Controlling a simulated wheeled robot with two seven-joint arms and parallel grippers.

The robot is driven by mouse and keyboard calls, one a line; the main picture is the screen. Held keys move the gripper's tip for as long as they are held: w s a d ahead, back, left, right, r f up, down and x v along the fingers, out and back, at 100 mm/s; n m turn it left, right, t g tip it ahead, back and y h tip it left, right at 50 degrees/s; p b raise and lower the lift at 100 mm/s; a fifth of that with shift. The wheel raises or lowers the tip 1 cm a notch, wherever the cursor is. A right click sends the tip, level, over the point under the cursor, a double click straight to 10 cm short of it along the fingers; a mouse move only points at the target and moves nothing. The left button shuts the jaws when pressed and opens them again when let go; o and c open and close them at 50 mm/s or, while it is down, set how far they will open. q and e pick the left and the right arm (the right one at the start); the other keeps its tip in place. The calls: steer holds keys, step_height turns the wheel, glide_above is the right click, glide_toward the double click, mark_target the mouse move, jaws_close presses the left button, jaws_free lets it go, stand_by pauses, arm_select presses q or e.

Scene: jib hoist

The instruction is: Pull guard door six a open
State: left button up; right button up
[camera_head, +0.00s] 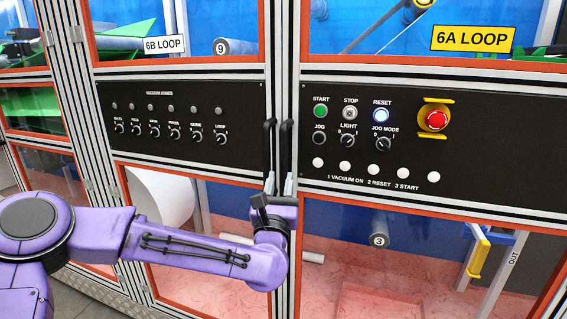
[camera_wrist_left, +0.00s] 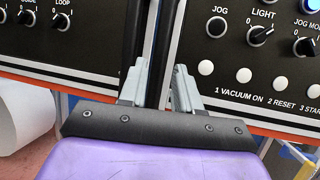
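Guard door 6A (camera_head: 480,86) is the right-hand panel in the head view, under the yellow "6A LOOP" sign (camera_head: 473,38). It stands closed, level with its neighbour. Its black vertical handle (camera_head: 287,150) is at the door's left edge. My left gripper (camera_head: 279,186) is at the handle's lower end. My right gripper is not in view.
Door 6B's similar handle (camera_head: 268,148) stands just left of the 6A handle, close to my left finger. A control panel with a red emergency stop (camera_head: 436,120) and several buttons is on the right. A 6B panel with several knobs (camera_head: 174,131) is on the left.

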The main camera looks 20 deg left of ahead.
mark_target(283, 167)
arm_select(q)
steer(key=p+x, duration=0.1)
steer(key=x, duration=0.4)
steer(key=shift+w+r+p, duration=0.1)
steer(key=shift+p, duration=0.3)
steer(key=shift+w+a, duration=0.1)
steer(key=shift+w, duration=0.35)
jaws_close()
